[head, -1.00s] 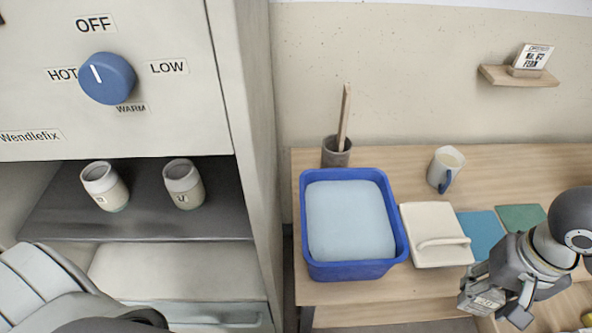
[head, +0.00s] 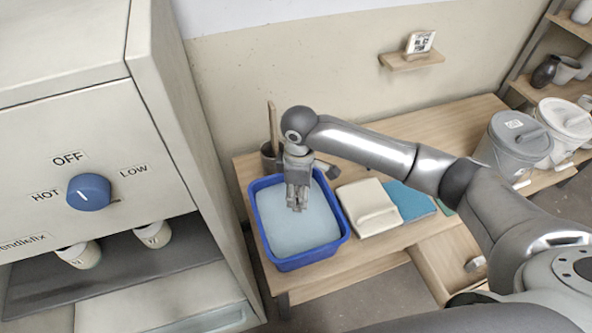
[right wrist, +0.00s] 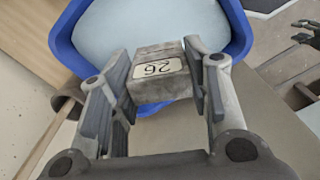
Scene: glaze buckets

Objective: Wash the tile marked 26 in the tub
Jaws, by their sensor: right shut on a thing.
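The blue tub (head: 310,257) stands on the table and holds pale blue water (head: 298,236). My right gripper (head: 297,200) points down over the tub. It is shut on the grey tile marked 26 (right wrist: 158,82), whose white label faces the right wrist camera. In the right wrist view the tile lies between the two fingers, with the tub (right wrist: 236,28) and its water (right wrist: 140,20) behind it. I cannot tell whether the tile touches the water. In the head view the fingers mostly hide the tile.
A pot with a wooden stick (head: 271,125) stands behind the tub. Lidded buckets (head: 516,150) stand at the far right. A kiln-like cabinet with a blue knob (head: 89,192) is at left.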

